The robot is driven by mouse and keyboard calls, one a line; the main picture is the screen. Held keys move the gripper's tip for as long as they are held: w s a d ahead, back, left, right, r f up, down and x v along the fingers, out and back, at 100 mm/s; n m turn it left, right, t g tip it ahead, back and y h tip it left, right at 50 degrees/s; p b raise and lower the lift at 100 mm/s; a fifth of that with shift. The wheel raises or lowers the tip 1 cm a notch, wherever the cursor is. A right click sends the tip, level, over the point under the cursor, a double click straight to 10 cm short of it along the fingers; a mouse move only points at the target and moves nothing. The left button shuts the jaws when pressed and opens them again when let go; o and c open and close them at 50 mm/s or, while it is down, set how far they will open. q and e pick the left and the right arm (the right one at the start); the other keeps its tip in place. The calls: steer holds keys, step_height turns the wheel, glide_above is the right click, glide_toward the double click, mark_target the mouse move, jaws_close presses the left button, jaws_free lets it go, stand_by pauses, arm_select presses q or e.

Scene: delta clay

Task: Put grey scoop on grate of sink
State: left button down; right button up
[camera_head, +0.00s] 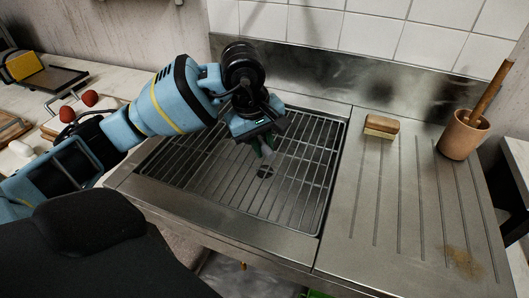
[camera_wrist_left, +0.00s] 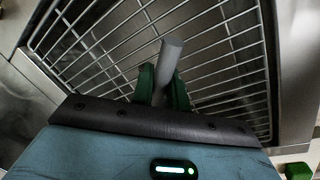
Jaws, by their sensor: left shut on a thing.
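The grey scoop (camera_wrist_left: 171,52) is held between the green fingers of my left gripper (camera_wrist_left: 161,85) in the left wrist view. Only a grey rounded end of it shows; the rest is hidden by the gripper body. In the head view my left gripper (camera_head: 262,143) is above the sink's wire grate (camera_head: 299,173), with the scoop (camera_head: 267,152) at its tip. I cannot tell whether the scoop touches the grate. The grate also fills the left wrist view (camera_wrist_left: 225,45). My right gripper is not in view.
A ribbed steel drainboard (camera_head: 385,218) lies right of the sink. A brown and tan brush or sponge block (camera_head: 381,126) and a clay pot (camera_head: 461,136) with a wooden handle stand on it. A steel backsplash rises behind. Red-knobbed items (camera_head: 67,113) are at the left.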

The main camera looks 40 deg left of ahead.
mark_target(264, 165)
arm_select(q)
steer(key=shift+w+f, duration=0.15)
steer(key=shift+w, duration=0.3)
steer(key=shift+f, duration=1.65)
steer(key=shift+f, duration=0.15)
steer(key=c, duration=1.4)
jaws_free()
steer(key=r, duration=0.4)
steer(key=s+r, duration=0.1)
steer(key=r, duration=0.3)
steer(key=s+a+r, duration=0.1)
steer(key=r, duration=0.3)
steer(key=shift+a+p, duration=0.1)
steer(key=shift+p, duration=0.3)
